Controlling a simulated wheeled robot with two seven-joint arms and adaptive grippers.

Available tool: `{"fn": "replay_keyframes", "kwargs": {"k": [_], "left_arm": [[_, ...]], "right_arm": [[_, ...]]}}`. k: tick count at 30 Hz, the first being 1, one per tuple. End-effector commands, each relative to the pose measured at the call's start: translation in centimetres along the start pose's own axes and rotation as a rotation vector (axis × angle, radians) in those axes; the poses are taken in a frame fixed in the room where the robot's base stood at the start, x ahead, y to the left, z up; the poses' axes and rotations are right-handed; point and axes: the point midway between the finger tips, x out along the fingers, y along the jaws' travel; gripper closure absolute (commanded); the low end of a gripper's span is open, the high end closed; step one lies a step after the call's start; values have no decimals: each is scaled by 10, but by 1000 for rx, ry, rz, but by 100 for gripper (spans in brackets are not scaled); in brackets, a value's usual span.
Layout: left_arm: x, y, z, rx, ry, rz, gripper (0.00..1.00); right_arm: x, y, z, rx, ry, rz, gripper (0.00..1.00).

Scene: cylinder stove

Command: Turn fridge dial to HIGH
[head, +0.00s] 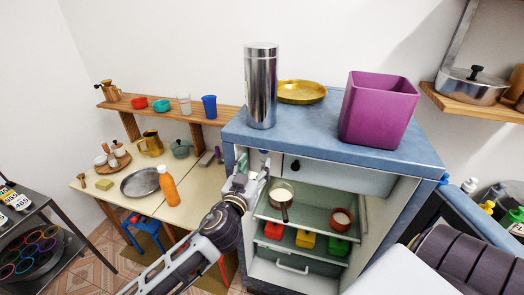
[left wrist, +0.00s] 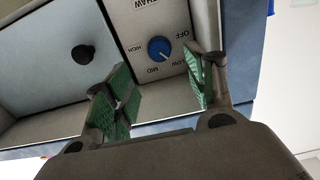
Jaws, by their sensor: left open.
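The fridge dial (left wrist: 160,48) is a round blue knob on a light panel. The wrist picture shows the panel upside down, with the labels OFF, LOW, MID, HIGH and THAW around the dial. Its white mark points to the lower right, toward LOW. My left gripper (left wrist: 158,85) is open, its green-padded fingers apart and empty, in front of the panel just below the dial in the picture. In the head view my left gripper (head: 252,178) is at the left front edge of the open fridge (head: 411,171), partly covering the dial area.
A black knob (left wrist: 83,53) sits beside the dial panel. The fridge holds a small pot (head: 281,193) and several coloured containers. A steel cylinder (head: 261,88), a gold plate (head: 301,91) and a purple bin (head: 377,110) stand on top. An orange bottle (head: 168,186) stands on the left table.

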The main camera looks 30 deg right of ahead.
Motion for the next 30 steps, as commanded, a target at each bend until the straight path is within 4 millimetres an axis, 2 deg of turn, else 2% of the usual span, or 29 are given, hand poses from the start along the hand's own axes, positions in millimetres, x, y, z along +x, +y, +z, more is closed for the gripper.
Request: {"fn": "replay_keyframes", "kwargs": {"k": [21, 30], "left_arm": [[58, 0, -1, 1, 0, -1, 45], [76, 0, 0, 1, -1, -1, 45]], "right_arm": [[-9, 0, -1, 0, 0, 0, 59], [-11, 0, -1, 0, 0, 0, 59]]}}
